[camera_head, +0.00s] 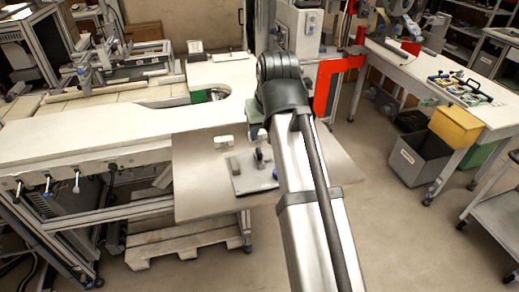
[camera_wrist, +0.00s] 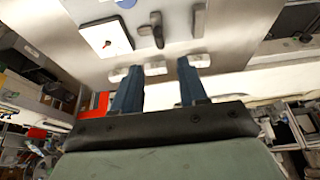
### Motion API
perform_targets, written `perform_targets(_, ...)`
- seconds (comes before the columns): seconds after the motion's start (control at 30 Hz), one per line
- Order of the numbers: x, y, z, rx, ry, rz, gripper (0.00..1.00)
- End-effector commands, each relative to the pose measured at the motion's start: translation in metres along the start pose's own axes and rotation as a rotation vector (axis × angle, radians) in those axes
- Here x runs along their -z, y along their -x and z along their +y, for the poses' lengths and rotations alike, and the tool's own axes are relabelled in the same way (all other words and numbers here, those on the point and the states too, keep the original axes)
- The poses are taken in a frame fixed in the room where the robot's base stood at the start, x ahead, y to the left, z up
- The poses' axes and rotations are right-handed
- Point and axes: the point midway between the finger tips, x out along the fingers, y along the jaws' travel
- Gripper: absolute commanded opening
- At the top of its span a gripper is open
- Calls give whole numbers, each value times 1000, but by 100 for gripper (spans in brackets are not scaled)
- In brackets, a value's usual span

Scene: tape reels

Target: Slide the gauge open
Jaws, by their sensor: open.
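In the wrist view my gripper (camera_wrist: 159,67) is open, with its two blue fingers apart. Small whitish blocks (camera_wrist: 155,69) lie on the pale table near the fingertips, one seen between the fingers; I cannot tell whether they touch. Beyond them are a dark upright handle (camera_wrist: 153,33), a square white plate (camera_wrist: 104,38) and a narrow metal bar (camera_wrist: 198,21). I cannot tell for sure which of these is the gauge. In the head view a dark flat base (camera_head: 248,178) with upright parts sits on the table, left of my arm. My arm hides the fingers there.
The pale tabletop (camera_head: 195,185) has bare room left of the dark base. A small white item (camera_head: 225,142) lies behind it. A red frame (camera_head: 325,85) stands right of my arm. A white bench (camera_head: 75,132) adjoins on the left; a yellow bin (camera_head: 455,125) is far right.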

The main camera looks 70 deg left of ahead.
Motion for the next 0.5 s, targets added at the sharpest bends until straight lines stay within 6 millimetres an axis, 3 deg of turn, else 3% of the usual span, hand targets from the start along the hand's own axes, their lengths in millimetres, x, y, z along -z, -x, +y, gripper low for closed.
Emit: perform_targets(0.5,0,-80,0,-1,0,0,43)
